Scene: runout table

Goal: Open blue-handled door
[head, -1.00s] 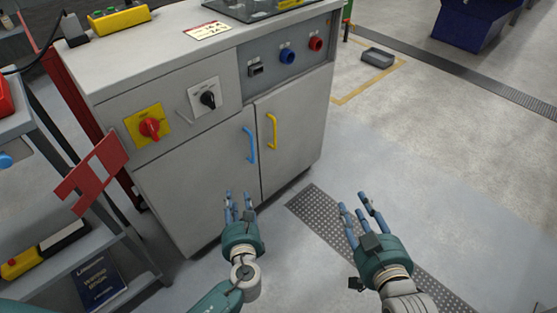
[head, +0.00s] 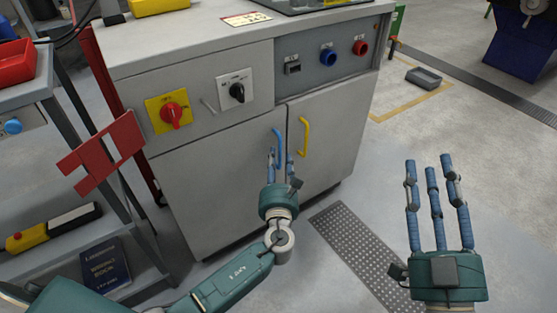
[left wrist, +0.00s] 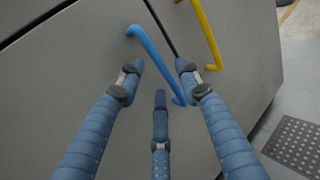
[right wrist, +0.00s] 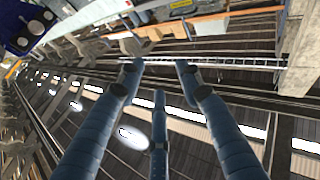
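The blue-handled door (head: 215,185) is the left door of the grey cabinet and looks closed. Its blue handle (head: 277,136) is upright, with its lower part hidden behind my fingers in the head view. In the left wrist view the whole handle (left wrist: 156,60) shows, slanting just beyond and between my fingertips. My left gripper (head: 280,157) is open in front of it; I cannot tell whether a finger touches it. My right gripper (head: 429,164) is open and empty, well right of the cabinet, fingers pointing up in the picture.
A yellow handle (head: 303,138) on the right door is close beside the blue one. A red rotary switch (head: 172,114) and a black one (head: 237,93) sit above. A shelf cart (head: 60,180) with a red bracket (head: 103,152) stands left. Floor at right is mostly clear.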

